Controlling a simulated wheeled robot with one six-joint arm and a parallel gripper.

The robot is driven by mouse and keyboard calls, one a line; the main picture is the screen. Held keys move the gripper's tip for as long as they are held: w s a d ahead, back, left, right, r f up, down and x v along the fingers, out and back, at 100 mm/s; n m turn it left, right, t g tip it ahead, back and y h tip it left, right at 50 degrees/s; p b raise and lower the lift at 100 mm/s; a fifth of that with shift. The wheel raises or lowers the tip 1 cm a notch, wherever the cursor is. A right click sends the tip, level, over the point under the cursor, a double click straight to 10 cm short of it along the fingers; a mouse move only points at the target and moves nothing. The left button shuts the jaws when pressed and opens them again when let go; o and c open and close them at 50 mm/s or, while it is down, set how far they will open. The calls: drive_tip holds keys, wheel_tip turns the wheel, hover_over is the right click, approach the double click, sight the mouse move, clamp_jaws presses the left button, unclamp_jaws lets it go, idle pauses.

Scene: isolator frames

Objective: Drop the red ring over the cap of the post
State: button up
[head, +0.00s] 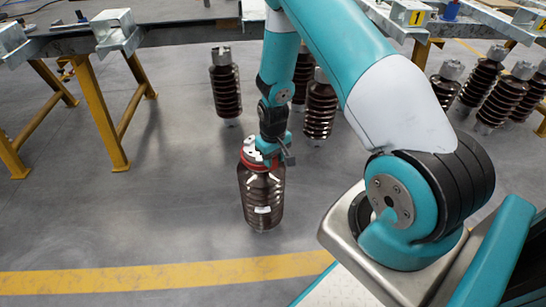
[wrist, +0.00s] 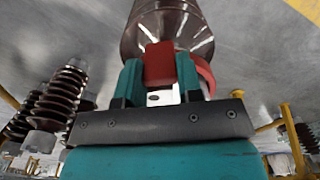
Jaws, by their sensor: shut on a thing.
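The post (head: 262,200) is a dark brown, glossy insulator standing upright on the floor in the head view, with a grey metal cap (head: 251,146) on top. The red ring (head: 247,163) is at the top of the post, and the cap shows above its front edge. It appears to be around the cap; whether it rests on the post I cannot tell. My gripper (wrist: 160,75) is shut on the ring's red block, between its two teal fingers in the wrist view. The brown post body (wrist: 160,20) shows beyond it. My gripper hides part of the ring and cap.
More brown insulators stand behind (head: 226,85) and at the right (head: 482,80). A bench with yellow legs (head: 100,110) is at the left. A yellow floor line (head: 150,278) runs in front. The floor left of the post is clear.

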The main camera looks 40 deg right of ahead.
drive_tip(key=shift+f+b, duration=1.3)
drive_tip(key=shift+f, duration=0.75)
drive_tip(key=o, duration=1)
wheel_tip(320, 180, up, 18)
drive_tip(key=p, duration=0.4)
drive_tip(key=shift+f, duration=0.25)
